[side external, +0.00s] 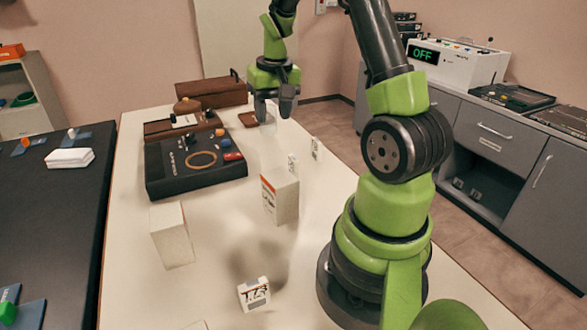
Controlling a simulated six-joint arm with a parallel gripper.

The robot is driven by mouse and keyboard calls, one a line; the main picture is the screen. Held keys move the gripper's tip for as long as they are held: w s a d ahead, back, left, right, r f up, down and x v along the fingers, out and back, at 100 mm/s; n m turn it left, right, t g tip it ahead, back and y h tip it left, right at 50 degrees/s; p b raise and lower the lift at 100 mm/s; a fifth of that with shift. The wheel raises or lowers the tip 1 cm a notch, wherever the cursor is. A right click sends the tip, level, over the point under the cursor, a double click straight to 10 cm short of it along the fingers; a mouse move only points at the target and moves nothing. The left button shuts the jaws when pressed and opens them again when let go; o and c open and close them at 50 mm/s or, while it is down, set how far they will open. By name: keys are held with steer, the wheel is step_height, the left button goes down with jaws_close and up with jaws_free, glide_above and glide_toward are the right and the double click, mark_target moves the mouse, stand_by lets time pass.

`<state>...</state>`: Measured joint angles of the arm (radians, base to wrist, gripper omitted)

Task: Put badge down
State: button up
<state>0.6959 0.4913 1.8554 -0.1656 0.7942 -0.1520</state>
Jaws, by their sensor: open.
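My gripper (273,107) is open, fingers pointing down, over the far part of the cream table (215,270). I see nothing between its fingers. A small brown flat piece (247,119) lies just left of it, partly hidden by a finger. No badge can be told for certain. A small white card-like piece with dark print (254,294) stands near the front of the table. A small white piece (292,163) and another white piece (315,148) stand toward the right edge, nearer the camera than my gripper.
A black device with a ring (202,160) sits left of my gripper, with brown boxes (212,93) behind it. A white box with an orange edge (280,197) and a plain white block (172,235) stand mid-table. A white unit reading OFF (455,62) stands on the right cabinet.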

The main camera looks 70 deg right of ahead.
steer(key=g, duration=0.1)
glide_above(294, 158)
steer(key=shift+m+y, duration=0.3)
steer(key=shift+m, duration=0.1)
steer(key=f, duration=0.6)
steer(key=shift+w+a+f, duration=0.1)
steer(key=shift+w+f, duration=0.05)
steer(key=shift+w, duration=0.15)
step_height(294, 158, down, 4)
steer(key=shift+s+f, duration=0.15)
steer(key=shift+f, duration=0.1)
step_height(294, 158, down, 6)
steer(key=shift+s+r, duration=0.1)
jaws_close()
